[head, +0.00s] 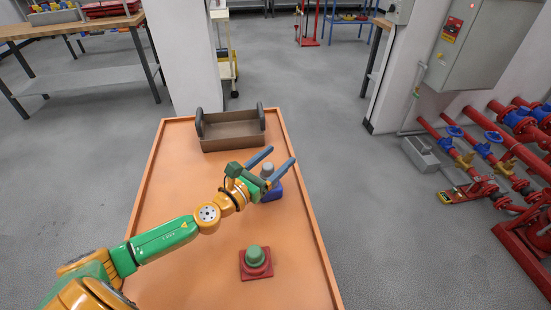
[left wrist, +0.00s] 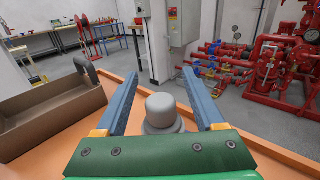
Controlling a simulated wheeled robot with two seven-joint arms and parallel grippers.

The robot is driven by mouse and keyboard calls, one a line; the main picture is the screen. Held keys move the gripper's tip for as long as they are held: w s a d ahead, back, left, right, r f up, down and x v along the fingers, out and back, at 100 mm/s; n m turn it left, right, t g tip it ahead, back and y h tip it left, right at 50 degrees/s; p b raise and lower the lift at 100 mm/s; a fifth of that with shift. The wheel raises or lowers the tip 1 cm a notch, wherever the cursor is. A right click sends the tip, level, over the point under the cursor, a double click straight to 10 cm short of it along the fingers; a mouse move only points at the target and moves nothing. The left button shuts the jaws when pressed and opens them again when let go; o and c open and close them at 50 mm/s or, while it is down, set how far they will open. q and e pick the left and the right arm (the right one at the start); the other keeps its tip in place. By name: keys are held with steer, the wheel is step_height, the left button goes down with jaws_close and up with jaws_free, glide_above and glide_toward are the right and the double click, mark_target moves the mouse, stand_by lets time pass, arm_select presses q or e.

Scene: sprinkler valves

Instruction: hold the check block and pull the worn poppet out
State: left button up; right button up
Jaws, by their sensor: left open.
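A blue block (head: 273,193) stands on the orange table, with a grey round-topped poppet (head: 267,170) upright in it. The grey poppet also shows in the left wrist view (left wrist: 162,110), between and beyond the two blue fingers. My left gripper (head: 283,156) is open and empty, with its fingers close to the grey poppet; I cannot tell whether they touch it. The gripper hides part of the blue block. A green knobbed piece (head: 256,255) sits on a red square base (head: 257,269) nearer the front. My right gripper is not in view.
A brown open box (head: 233,144) with dark grey handles stands at the far end of the orange table (head: 170,180). The table has a raised rim. The table's left side is mostly clear beyond my arm. Red pipes with valves (head: 480,145) stand on the floor to the right.

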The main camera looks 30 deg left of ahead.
arm_select(q)
steer(key=s+a, duration=0.2)
steer(key=s, duration=1)
steer(key=shift+a, duration=0.15)
